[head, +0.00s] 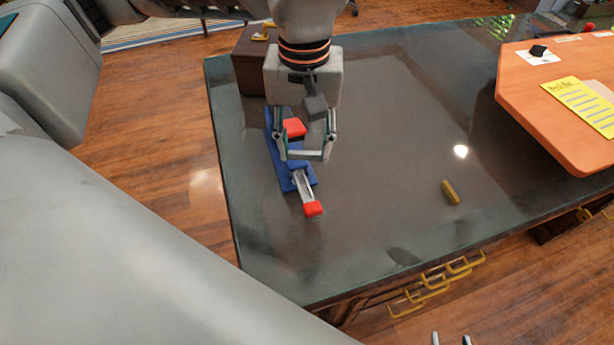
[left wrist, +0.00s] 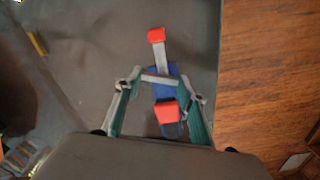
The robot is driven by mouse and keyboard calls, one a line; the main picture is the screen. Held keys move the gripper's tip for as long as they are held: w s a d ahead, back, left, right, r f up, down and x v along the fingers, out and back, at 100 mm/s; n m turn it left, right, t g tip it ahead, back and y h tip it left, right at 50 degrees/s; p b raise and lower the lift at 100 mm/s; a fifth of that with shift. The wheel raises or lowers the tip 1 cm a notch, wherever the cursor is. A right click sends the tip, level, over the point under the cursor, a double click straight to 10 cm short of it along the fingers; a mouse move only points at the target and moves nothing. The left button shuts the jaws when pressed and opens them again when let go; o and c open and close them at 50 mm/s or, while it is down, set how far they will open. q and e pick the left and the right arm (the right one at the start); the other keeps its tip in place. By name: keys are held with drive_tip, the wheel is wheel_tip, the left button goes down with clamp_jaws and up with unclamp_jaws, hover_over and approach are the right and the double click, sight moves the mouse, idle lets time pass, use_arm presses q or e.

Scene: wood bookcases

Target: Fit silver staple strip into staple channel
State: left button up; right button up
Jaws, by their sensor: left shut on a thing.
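My left gripper (head: 305,157) is over the stapler, fingers wide apart, shut on the silver staple strip (head: 307,155). The strip spans between the fingertips, also seen in the left wrist view (left wrist: 160,79). The stapler has a blue body (head: 278,145), a red part (head: 294,128) and a silver staple channel (head: 303,186) drawn out with a red end (head: 313,208). The strip lies crosswise to the channel, above or at its inner end; I cannot tell whether they touch. My right gripper's two tips (head: 451,340) show apart at the bottom edge of the head view.
The stapler is on a dark table (head: 380,130) near its left edge. A brown box (head: 249,62) stands behind. A small yellow cylinder (head: 450,192) lies to the right. An orange board (head: 560,100) with a yellow pad (head: 585,107) is at far right. The table middle is clear.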

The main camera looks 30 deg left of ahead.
sight(305, 158)
use_arm(q)
wheel_tip(305, 158, down, 5)
drive_tip(key=shift+r, duration=0.15)
drive_tip(key=shift+f+b, duration=0.3)
drive_tip(key=shift+f, duration=0.05)
wheel_tip(305, 158, down, 4)
drive_tip(key=shift+r+b, duration=0.25)
drive_tip(key=shift+b, duration=0.05)
drive_tip(key=shift+f, duration=0.25)
drive_tip(key=shift+c, duration=0.3)
drive_tip(key=o, duration=1)
drive_tip(key=shift+r, duration=0.1)
